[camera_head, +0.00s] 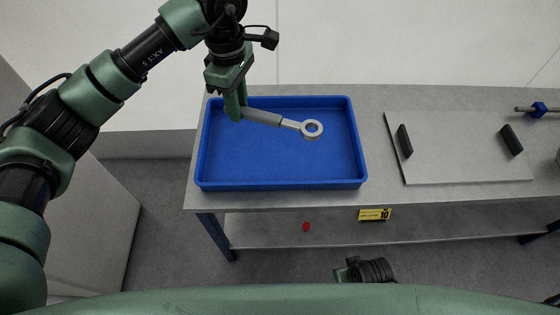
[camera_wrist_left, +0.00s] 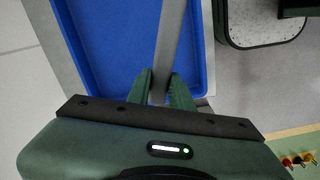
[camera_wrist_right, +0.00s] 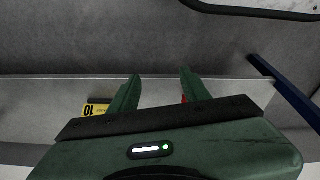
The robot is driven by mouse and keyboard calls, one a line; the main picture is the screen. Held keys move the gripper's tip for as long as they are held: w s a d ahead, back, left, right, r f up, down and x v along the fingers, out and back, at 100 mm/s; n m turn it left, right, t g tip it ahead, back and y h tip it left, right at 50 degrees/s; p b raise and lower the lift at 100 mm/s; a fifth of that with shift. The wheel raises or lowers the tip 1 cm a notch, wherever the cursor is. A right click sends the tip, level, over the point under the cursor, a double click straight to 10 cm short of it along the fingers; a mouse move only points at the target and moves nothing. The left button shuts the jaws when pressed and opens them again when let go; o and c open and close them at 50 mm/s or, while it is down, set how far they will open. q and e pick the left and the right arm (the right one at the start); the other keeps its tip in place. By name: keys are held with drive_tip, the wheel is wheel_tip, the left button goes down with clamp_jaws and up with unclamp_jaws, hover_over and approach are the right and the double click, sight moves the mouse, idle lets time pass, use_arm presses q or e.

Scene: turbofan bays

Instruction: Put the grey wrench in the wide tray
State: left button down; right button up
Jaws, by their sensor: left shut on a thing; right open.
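The grey wrench (camera_head: 283,122) has a ring end and a thicker grey handle. My left gripper (camera_head: 236,108) is shut on its handle and holds it over the wide blue tray (camera_head: 280,184). In the head view I cannot tell how high the wrench is above the tray floor. The left wrist view shows the wrench's grey shaft (camera_wrist_left: 168,50) between the fingers (camera_wrist_left: 160,90), with the blue tray (camera_wrist_left: 100,50) behind it. My right gripper (camera_wrist_right: 160,85) is open and empty in the right wrist view, low in front of the table.
The tray stands at the left end of a grey table (camera_head: 377,165). To its right lies a grey plate (camera_head: 458,155) with two black blocks. A blue clamp-like part (camera_head: 538,110) is at the far right. A lower shelf (camera_head: 290,230) carries a small red object (camera_head: 306,227). A yellow label (camera_head: 375,214) reads 10.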

use_arm(q)
drive_tip(key=w+d+n+b, duration=0.2)
drive_tip(key=d+n+b, duration=0.1)
drive_tip(key=d+b, duration=0.15)
drive_tip(key=n+b, duration=0.1)
drive_tip(key=b, duration=0.2)
hover_over(263, 154)
wheel_tip(263, 154, down, 14)
drive_tip(key=shift+r, duration=0.25)
wheel_tip(263, 154, down, 4)
drive_tip(key=shift+f, duration=0.4)
use_arm(e)
wheel_tip(263, 154, up, 12)
drive_tip(key=t, duration=0.1)
drive_tip(key=shift+w, duration=0.2)
use_arm(q)
drive_tip(key=shift+f, duration=0.1)
use_arm(e)
drive_tip(key=shift+d, duration=0.1)
